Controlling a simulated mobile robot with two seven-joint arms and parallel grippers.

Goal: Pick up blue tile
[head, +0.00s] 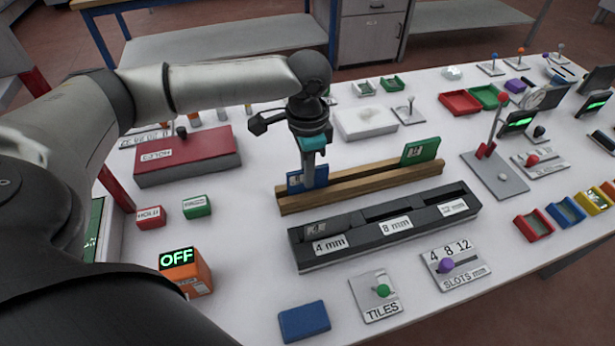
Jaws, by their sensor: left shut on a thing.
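The blue tile (294,184) with a small white label stands upright at the left end of the wooden rack (365,184). My left gripper (311,172) comes down from above and is shut on the blue tile. The fingers cover part of the tile's face. The tile's lower edge is at the rack, and I cannot tell whether it is lifted at all. A green tile (421,150) stands at the right end of the same rack. My right gripper is not in view.
In front of the rack lies a dark slotted block (370,238) marked 4 mm and 8 mm, with a grey tile (322,229) in its left slot. A flat blue block (304,322), an orange OFF box (186,272) and a red case (188,158) are nearby.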

